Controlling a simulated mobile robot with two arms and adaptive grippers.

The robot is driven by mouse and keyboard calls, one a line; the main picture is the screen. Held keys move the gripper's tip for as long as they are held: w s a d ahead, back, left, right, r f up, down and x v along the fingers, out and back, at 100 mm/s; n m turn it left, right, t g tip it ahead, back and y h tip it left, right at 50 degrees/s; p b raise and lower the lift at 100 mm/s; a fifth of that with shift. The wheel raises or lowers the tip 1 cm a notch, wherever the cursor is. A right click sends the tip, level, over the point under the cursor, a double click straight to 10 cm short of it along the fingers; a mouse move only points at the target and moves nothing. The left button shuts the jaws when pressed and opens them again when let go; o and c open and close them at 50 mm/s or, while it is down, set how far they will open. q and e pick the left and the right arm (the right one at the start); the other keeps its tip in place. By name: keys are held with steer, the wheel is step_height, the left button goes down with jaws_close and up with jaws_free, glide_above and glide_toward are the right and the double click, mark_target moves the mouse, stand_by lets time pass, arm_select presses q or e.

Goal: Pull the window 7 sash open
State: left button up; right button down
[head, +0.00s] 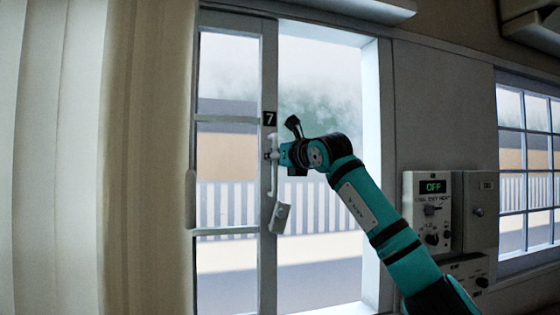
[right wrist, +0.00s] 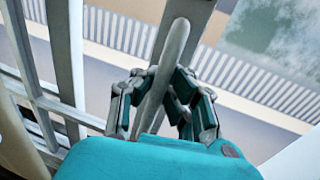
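The window 7 sash (head: 267,70) stands upright across the left part of the window opening, with a black "7" plate (head: 269,118) on its right stile. A pale bar handle (head: 276,185) runs down that stile, with a grey block (head: 281,218) hanging by its lower end. My right gripper (head: 281,156) is at the handle's upper part. In the right wrist view its fingers (right wrist: 163,82) lie close on both sides of the handle (right wrist: 174,48) and look shut on it. Finger contact is partly hidden. My left gripper is not in view.
A wide clear gap lies between the sash stile and the right window frame (head: 378,120); I cannot tell whether it holds glass. A beige curtain (head: 147,150) hangs at the left. A control box reading "OFF" (head: 430,210) is on the wall beside my right arm.

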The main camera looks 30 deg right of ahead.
mark_target(250, 159)
steer(key=a, duration=0.3)
steer(key=shift+w+f, duration=0.3)
steer(key=shift+w, duration=0.1)
steer(key=shift+a, duration=0.2)
steer(key=shift+w+a, duration=0.15)
steer(key=shift+a, duration=0.15)
steer(key=c, duration=1.3)
jaws_free()
steer(key=shift+s+r, duration=0.3)
steer(key=shift+s, duration=0.1)
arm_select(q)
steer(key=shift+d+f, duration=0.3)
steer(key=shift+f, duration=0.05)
arm_select(e)
steer(key=shift+w, duration=0.1)
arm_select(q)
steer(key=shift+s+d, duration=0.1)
arm_select(e)
steer(key=s, duration=1.2)
steer(key=shift+a, duration=0.25)
